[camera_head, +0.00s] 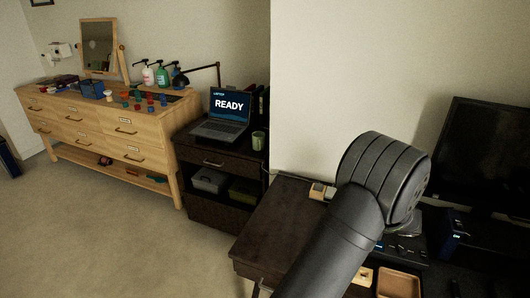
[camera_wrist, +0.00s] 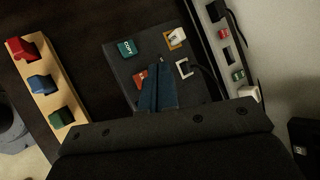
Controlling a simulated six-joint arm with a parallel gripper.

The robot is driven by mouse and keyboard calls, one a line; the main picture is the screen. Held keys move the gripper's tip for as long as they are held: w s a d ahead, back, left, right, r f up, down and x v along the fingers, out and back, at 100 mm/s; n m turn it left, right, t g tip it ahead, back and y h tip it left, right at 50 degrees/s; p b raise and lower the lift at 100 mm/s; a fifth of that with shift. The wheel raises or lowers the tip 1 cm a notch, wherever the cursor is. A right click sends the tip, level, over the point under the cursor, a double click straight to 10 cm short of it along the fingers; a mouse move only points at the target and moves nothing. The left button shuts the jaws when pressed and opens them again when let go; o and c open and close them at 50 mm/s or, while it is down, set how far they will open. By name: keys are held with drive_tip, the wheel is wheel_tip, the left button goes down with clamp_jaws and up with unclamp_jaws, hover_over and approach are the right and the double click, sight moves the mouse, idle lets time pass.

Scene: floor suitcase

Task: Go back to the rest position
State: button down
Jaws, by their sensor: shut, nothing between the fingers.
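My gripper (camera_wrist: 161,75) shows in the wrist view as two dark fingers side by side, shut and empty. It is over a dark grey panel (camera_wrist: 122,74) on a dark surface. The panel carries a green key marked COPY (camera_wrist: 126,48), a white piece (camera_wrist: 176,37) and an orange piece (camera_wrist: 139,78) partly behind the fingers. I cannot tell whether the fingertips touch the panel. In the head view my arm reaches over the dark desk (camera_head: 278,218) at right, and its thick links hide the gripper.
A wooden strip (camera_wrist: 52,66) with red, blue and green blocks lies left of the panel. A grey strip (camera_wrist: 214,35) runs along its right. A monitor (camera_head: 488,150) stands right of my arm, a brown tray (camera_head: 398,285) below. A laptop (camera_head: 229,106) and green mug (camera_head: 258,140) stand left.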

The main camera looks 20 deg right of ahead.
drive_tip(key=shift+f, duration=0.6)
wheel_tip(320, 180, up, 6)
drive_tip(key=shift+f, duration=0.1)
